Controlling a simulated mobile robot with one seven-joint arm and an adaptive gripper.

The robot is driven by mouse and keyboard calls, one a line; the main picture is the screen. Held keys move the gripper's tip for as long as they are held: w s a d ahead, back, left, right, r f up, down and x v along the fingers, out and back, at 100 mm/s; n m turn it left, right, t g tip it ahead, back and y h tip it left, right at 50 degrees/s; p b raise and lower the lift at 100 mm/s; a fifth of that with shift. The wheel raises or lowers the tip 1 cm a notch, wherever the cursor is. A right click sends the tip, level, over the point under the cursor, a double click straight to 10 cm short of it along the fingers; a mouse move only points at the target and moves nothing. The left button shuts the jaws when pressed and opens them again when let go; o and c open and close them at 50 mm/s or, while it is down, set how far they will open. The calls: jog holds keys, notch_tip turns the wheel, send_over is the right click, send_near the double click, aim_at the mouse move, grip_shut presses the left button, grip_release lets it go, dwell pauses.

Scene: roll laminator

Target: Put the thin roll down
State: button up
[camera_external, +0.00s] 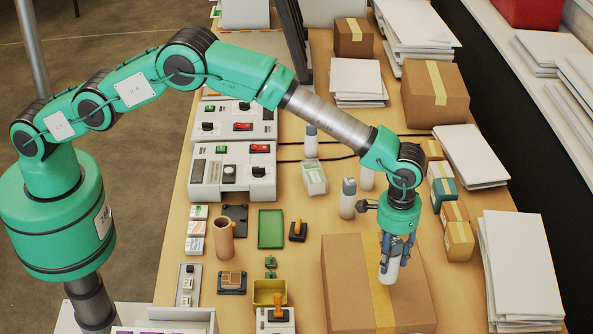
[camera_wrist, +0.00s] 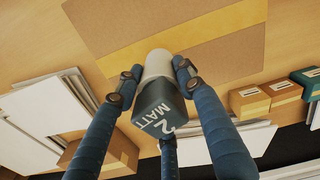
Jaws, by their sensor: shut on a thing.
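My gripper (camera_external: 391,250) is shut on a white thin roll (camera_external: 389,270) with a dark end. In the wrist view, the roll (camera_wrist: 158,66) sits between the fingers of my gripper (camera_wrist: 155,80), and its dark end reads "MATT" and a 2. The roll is upright in the external view, over the top of a large taped cardboard box (camera_external: 345,270). The box also shows beyond the roll in the wrist view (camera_wrist: 215,20). I cannot tell whether the roll touches the box.
Other upright rolls (camera_external: 348,200) stand just behind and left of my gripper. Small boxes (camera_external: 458,240) and paper stacks (camera_external: 520,265) line the right side. Control units (camera_external: 232,172), a green tray (camera_external: 270,229) and a brown tube (camera_external: 224,238) lie to the left.

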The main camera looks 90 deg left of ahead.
aim_at(396, 239)
jog(key=shift+w, duration=0.2)
jog(key=shift+f+p, duration=0.45)
jog(key=shift+f, duration=1.25)
jog(key=shift+f, duration=0.15)
jog(key=o, duration=1.2)
jog(key=shift+r+b, duration=0.95)
jog(key=shift+r, duration=5.2)
